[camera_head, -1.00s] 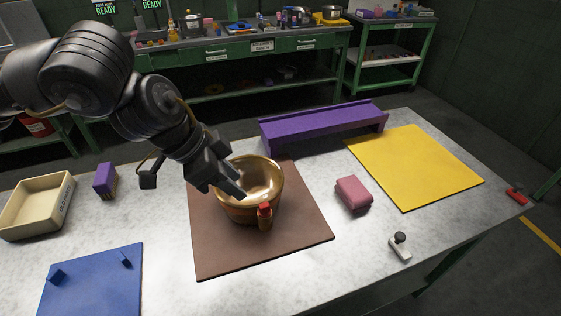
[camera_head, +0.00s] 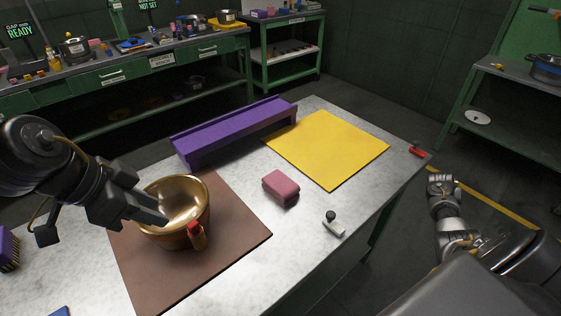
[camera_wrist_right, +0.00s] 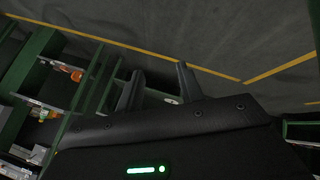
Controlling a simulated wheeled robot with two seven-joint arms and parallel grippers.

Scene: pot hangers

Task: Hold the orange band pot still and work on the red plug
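The copper-gold pot (camera_head: 194,188) stands upright on the brown mat (camera_head: 225,235). The red plug (camera_head: 194,228) sits at the top of a short brownish-orange stub on the pot's near side. My left gripper (camera_head: 152,212) is at the pot's left rim, with a fingertip reaching over the bowl. Whether its fingers are closed on the rim cannot be told. My right gripper (camera_head: 440,184) is off the table's right side, away from the pot. In the right wrist view its two fingers (camera_wrist_right: 160,88) are apart with nothing between them, above the floor.
A pink block (camera_head: 281,188), a small white piece with a black knob (camera_head: 333,224) and a yellow mat (camera_head: 327,148) lie right of the pot. A purple trough (camera_head: 235,130) stands behind. A red-handled item (camera_head: 418,152) lies at the right corner. Bare tabletop surrounds the pink block.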

